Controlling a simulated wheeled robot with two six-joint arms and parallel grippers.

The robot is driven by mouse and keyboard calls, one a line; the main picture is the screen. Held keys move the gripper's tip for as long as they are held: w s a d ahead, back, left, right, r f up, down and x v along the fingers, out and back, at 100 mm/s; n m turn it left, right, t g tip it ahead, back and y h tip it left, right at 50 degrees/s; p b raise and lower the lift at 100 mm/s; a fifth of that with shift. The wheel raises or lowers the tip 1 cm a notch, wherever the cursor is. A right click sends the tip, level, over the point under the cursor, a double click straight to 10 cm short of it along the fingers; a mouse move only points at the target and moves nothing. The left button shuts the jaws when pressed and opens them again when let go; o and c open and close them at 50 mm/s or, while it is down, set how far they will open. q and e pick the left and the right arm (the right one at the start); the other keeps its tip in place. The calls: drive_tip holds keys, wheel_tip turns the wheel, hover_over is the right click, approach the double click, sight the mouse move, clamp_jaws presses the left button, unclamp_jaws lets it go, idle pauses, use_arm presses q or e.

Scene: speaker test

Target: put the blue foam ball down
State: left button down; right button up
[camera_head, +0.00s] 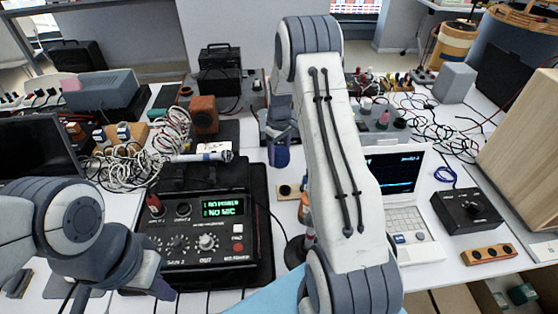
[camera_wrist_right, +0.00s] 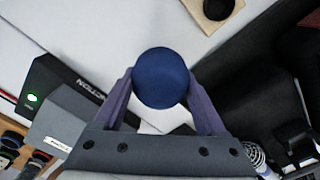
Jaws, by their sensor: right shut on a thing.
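The blue foam ball (camera_wrist_right: 160,78) is round and dark blue, held between the two purple fingers of my right gripper (camera_wrist_right: 160,84) in the right wrist view. White table surface shows around it; the gap beneath it cannot be judged. In the head view my right gripper (camera_head: 280,154) points down over the middle of the table, right of the black mixer-like unit. The ball is hard to tell from the fingers there. My left gripper (camera_head: 160,288) is at the lower left, in front of that unit; its fingertips are unclear.
The black unit (camera_head: 208,243) has a lit green display. A small beige plate with a black knob (camera_head: 288,190) lies just in front of my right gripper. Tangled cables (camera_head: 135,160), a microphone (camera_head: 208,156) and a white laptop-like device (camera_head: 408,218) crowd the sides.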

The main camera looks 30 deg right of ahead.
sight(279, 161)
wheel_tip(279, 161, down, 3)
drive_tip(key=shift+f, duration=0.15)
drive_tip(key=shift+f, duration=0.15)
drive_tip(key=o, duration=1)
